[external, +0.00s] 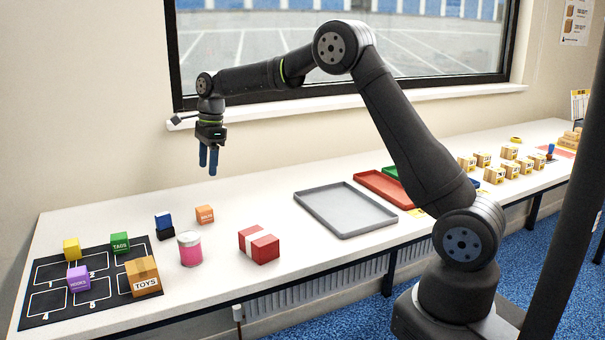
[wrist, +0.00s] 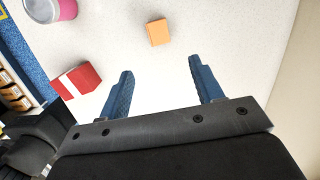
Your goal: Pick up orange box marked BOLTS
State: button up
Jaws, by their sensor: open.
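The orange box (external: 204,214) is a small cube on the white table, with white lettering on its front that is too small to read surely. It also shows in the wrist view (wrist: 158,32), where its plain top faces me. My gripper (external: 208,170) hangs above the table with its blue fingers pointing down, over and just behind the orange box in the external view. In the wrist view my gripper (wrist: 160,82) is open and empty, and the orange box lies beyond the fingertips, apart from them.
A pink jar (external: 190,249), a blue-and-black item (external: 164,226) and a red box with a white band (external: 259,245) stand near. A black mat (external: 47,274) holds several boxes at left. A grey tray (external: 345,209) lies right. The table behind the red box is clear.

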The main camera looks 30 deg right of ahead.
send_over(204, 208)
jog(key=d, duration=0.1)
notch_tip(204, 208, down, 9)
jog(key=shift+d+r, duration=0.1)
jog(key=shift+r, duration=0.05)
jog(key=shift+s+a+f, duration=0.1)
jog(key=shift+a+f, duration=0.1)
jog(key=shift+f, duration=0.65)
jog(key=shift+w+a+f, duration=0.1)
jog(key=shift+a+f, duration=0.15)
jog(key=shift+f, duration=0.65)
jog(key=shift+s+a+f, duration=0.1)
jog(key=shift+a+f, duration=0.1)
jog(key=shift+f, duration=0.65)
jog(key=c, duration=1.1)
